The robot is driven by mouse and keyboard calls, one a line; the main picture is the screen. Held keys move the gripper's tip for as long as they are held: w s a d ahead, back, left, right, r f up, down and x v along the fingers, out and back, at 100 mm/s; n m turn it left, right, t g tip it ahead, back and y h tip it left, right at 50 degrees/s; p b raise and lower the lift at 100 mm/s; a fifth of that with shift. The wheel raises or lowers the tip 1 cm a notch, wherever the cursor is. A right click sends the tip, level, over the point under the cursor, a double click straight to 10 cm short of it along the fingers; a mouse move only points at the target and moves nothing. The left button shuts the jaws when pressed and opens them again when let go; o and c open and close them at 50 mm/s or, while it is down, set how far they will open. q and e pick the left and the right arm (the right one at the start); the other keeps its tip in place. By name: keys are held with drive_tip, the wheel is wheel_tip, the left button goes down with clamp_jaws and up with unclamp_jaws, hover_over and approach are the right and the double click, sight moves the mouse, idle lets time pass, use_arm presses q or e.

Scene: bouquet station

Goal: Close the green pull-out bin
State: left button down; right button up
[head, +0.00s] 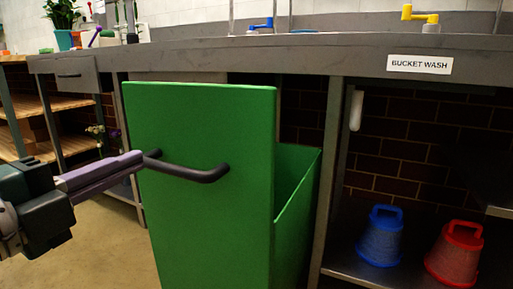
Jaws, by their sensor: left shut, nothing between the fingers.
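The green pull-out bin (200,125) stands out from under the grey counter, and its open top shows behind the front panel on the right. A dark bar handle (187,171) is fixed across its front panel. My left gripper (137,158) comes in from the left with its fingers shut and nothing between them. Its fingertips are at the left end of the handle in the picture; I cannot tell whether they touch it. My right gripper is not in view.
The counter (310,55) runs above the bin and carries a "BUCKET WASH" label (419,64). A blue bucket (380,238) and a red bucket (454,255) stand on the low shelf at right. A wooden shelf (55,103) is at far left. Floor shows left of the bin.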

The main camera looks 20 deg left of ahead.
sight(187, 139)
use_arm(q)
drive_tip(key=w, duration=0.3)
drive_tip(key=w+b, duration=0.1)
drive_tip(key=w, duration=0.1)
drive_tip(key=w+b, duration=0.1)
drive_tip(key=w, duration=0.2)
drive_tip(key=shift+w+d, duration=0.3)
drive_tip(key=shift+d, duration=0.05)
drive_tip(key=shift+w, duration=0.2)
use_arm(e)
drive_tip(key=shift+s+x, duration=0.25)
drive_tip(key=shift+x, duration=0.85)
use_arm(q)
drive_tip(key=shift+w, duration=0.1)
